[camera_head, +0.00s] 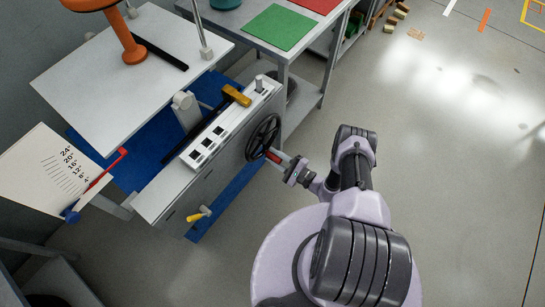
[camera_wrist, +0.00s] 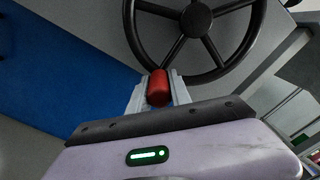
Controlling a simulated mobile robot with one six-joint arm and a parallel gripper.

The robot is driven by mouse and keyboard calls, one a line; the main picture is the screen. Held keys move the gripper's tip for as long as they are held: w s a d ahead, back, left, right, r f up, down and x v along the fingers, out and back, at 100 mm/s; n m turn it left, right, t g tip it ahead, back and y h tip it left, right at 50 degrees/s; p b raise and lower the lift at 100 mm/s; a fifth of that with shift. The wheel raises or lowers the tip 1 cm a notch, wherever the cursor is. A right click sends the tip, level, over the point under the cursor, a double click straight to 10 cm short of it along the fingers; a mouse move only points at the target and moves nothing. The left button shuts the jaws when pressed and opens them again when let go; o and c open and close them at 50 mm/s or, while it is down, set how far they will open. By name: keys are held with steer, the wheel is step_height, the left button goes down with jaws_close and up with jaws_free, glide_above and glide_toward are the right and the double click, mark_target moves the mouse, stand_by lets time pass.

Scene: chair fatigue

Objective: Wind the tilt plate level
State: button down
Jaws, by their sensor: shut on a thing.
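The tilt plate (camera_head: 130,75) is a pale grey slab at the upper left, with an orange chair part (camera_head: 130,45) standing on it. It looks slanted in the head view, but I cannot tell its exact angle. A black handwheel (camera_head: 263,137) sits on the end of the grey machine and also shows in the wrist view (camera_wrist: 197,20). My gripper (camera_head: 279,160) is shut on the wheel's red handle (camera_wrist: 158,88), one finger on each side. A white angle scale (camera_head: 45,170) stands at the left. Its red pointer (camera_head: 105,172) lies near the 4° end; the exact reading is unclear.
A yellow-orange lever (camera_head: 237,95) sits on top of the machine, and a yellow handle (camera_head: 196,216) is on its front. A grey table (camera_head: 245,22) with green and red mats stands behind. The floor to the right (camera_head: 450,150) is open.

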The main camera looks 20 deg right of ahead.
steer(key=shift+w+d+r, duration=0.1)
steer(key=shift+w, duration=0.05)
steer(key=c, duration=1.2)
jaws_free()
steer(key=p+v, duration=0.2)
steer(key=v, duration=1.5)
steer(key=shift+s, duration=0.25)
